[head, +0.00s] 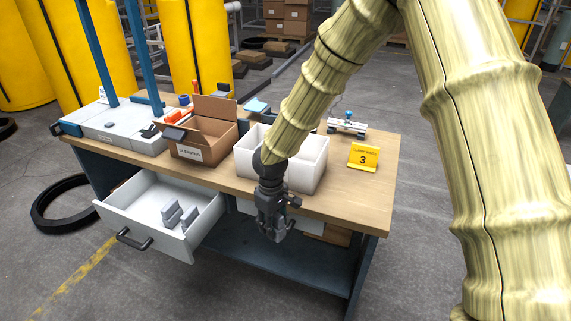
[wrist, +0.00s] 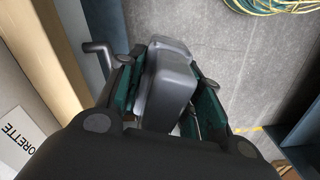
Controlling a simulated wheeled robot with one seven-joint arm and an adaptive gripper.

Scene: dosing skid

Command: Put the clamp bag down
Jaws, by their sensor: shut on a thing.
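My gripper (head: 275,228) is in front of the workbench's front edge, below the tabletop and to the right of the open drawer. In the wrist view its green-padded fingers (wrist: 165,92) are closed on a smooth grey rounded block (wrist: 170,75), which I take to be the clamp bag. The block is held over the grey floor, beside a bar handle. In the head view the gripper mostly hides it. Similar grey pieces (head: 172,216) lie in the open white drawer (head: 143,203).
The wooden workbench (head: 340,192) holds a white bin (head: 307,173), an open cardboard box (head: 204,135) and a yellow card (head: 364,157) with a 3. The benchtop's front right is clear. A blue lower shelf (head: 250,255) lies below.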

